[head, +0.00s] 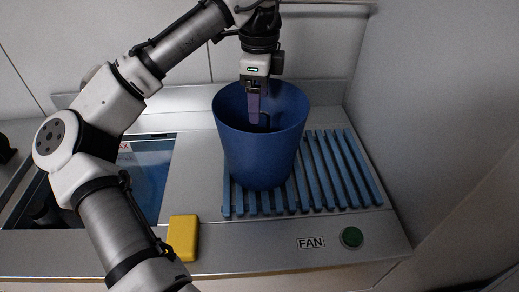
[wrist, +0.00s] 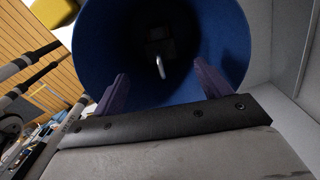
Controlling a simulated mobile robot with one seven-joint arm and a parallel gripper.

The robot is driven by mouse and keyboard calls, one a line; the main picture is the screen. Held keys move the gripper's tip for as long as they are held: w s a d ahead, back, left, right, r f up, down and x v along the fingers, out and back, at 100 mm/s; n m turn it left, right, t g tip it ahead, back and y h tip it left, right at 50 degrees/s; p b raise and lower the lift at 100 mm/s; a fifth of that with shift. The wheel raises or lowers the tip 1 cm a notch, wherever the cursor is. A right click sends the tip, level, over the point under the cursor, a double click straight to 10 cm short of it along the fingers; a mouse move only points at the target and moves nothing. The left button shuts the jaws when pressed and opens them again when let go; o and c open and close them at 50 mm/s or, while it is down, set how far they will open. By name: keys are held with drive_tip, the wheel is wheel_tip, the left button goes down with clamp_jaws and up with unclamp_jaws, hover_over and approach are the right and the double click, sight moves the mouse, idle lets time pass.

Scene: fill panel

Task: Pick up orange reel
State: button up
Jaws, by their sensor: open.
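I cannot make out an orange reel in either view. A blue bin (head: 262,160) stands upright on blue slats in the head view. My gripper (head: 258,118) points down into its mouth, with the fingertips below the rim. In the wrist view the purple fingers of my gripper (wrist: 162,84) are apart, with nothing seen between them. The bin's blue wall (wrist: 95,45) curves around them. The inside of the bin is very dark. A small pale curved piece (wrist: 160,66) shows there, and I cannot tell what it belongs to.
The slatted rack (head: 335,172) has free room right of the bin. A grey wall (head: 440,110) rises close on the right.

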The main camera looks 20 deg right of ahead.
sight(261, 130)
wheel_tip(261, 130, down, 9)
drive_tip(key=shift+s+d+r+p, duration=0.1)
drive_tip(key=shift+d+p, duration=0.05)
drive_tip(key=shift+p, duration=0.4)
drive_tip(key=shift+c, duration=0.5)
drive_tip(key=c, duration=1.4)
